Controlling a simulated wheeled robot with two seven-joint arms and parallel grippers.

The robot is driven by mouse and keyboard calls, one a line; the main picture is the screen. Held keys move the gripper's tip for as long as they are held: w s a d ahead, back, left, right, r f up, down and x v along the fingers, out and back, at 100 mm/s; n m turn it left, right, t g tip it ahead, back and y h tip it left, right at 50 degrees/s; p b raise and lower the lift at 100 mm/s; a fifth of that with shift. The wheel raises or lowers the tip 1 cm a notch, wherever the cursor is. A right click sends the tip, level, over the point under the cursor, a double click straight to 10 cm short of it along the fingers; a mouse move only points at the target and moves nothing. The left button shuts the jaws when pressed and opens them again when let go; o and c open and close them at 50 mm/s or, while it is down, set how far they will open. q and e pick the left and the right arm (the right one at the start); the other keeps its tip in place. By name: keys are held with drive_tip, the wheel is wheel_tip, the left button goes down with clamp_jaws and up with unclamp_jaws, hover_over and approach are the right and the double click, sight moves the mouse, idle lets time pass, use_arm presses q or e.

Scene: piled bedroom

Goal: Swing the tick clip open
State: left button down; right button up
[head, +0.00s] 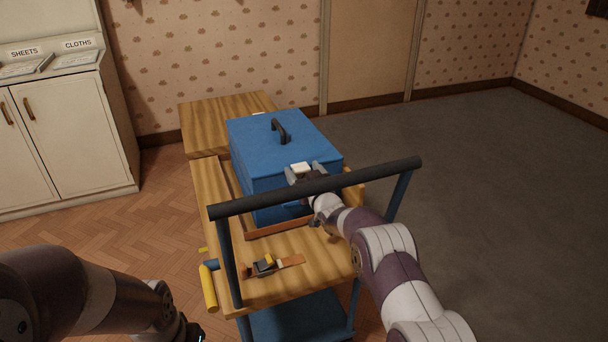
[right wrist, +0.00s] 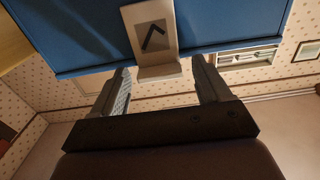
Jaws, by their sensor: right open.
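The blue box (head: 270,150) with a dark handle (head: 281,131) on its lid stands on the cart. A pale clip (head: 301,168) is on its near side, close to the lid's edge. In the right wrist view the clip (right wrist: 151,38) bears a dark tick-like mark and has a lip at its lower end. My right gripper (head: 304,173) is open, with one finger on each side of the clip. In the right wrist view the gripper (right wrist: 161,72) shows gaps between both fingers and the lip.
The cart's dark push bar (head: 315,187) crosses in front of the box, with my right arm close to it. A brown strap with a buckle (head: 265,266) lies on the wooden cart top (head: 322,262). A white cabinet (head: 75,135) stands at left. The grey floor (head: 470,180) at right is clear.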

sight(303, 172)
clamp_jaws()
drive_tip(key=shift+f+b, duration=0.2)
drive_tip(key=shift+b, duration=0.2)
drive_tip(key=s+f+t+b, duration=0.1)
drive_tip(key=t+b, duration=0.1)
drive_tip(key=b, duration=0.3)
drive_tip(key=s+f+t+y+b, duration=0.1)
drive_tip(key=t+b, duration=0.1)
drive_tip(key=b, duration=0.3)
drive_tip(key=d+t+b, duration=0.1)
drive_tip(key=b, duration=0.4)
drive_tip(key=shift+s+f+t+y, duration=0.4)
drive_tip(key=shift+s+r+t+b, duration=0.15)
drive_tip(key=shift+t+b, duration=0.25)
drive_tip(key=shift+b, duration=0.65)
unclamp_jaws()
